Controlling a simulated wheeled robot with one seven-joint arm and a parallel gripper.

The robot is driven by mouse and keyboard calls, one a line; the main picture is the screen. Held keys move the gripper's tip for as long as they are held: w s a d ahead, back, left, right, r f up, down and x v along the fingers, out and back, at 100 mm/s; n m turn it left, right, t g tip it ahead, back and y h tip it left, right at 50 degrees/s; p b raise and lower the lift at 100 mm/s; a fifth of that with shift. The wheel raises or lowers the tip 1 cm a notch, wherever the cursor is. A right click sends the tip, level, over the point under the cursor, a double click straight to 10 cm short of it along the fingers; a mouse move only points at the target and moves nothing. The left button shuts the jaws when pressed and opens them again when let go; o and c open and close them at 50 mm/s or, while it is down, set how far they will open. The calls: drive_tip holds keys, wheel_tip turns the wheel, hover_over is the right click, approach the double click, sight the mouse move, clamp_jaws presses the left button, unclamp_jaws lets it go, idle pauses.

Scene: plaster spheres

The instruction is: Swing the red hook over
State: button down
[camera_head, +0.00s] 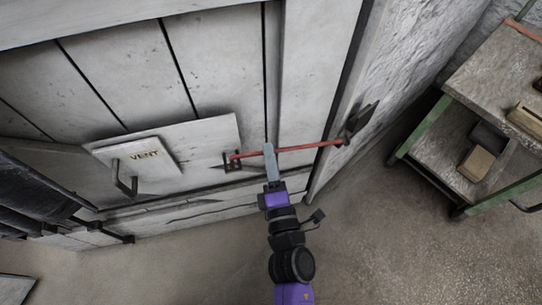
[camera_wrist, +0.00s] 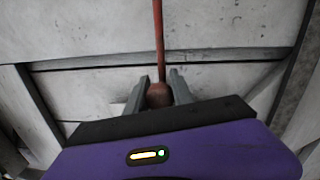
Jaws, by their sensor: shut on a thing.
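The red hook (camera_head: 312,147) is a thin red rod lying across the pale plank door. Its left end meets a small dark bracket (camera_head: 231,161) on the door, and its right end reaches the door's right-hand post near a dark metal piece. Whether the left end sits inside the bracket is too small to tell. My gripper (camera_head: 270,149) is shut on the rod, toward its left part. In the wrist view the hook (camera_wrist: 158,40) runs down from the top edge to a thicker rounded part between my two grey fingers (camera_wrist: 157,90).
A dark metal piece (camera_head: 361,119) juts from the post. A cart with green legs (camera_head: 422,127) holding boxes stands right. Open floor (camera_head: 375,240) lies below.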

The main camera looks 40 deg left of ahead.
drive_tip(key=shift+f, duration=0.2)
idle(0.3)
drive_tip(key=c, duration=1.1)
unclamp_jaws()
drive_tip(key=shift+p+v, duration=0.7)
drive_tip(key=shift+v, duration=3.25)
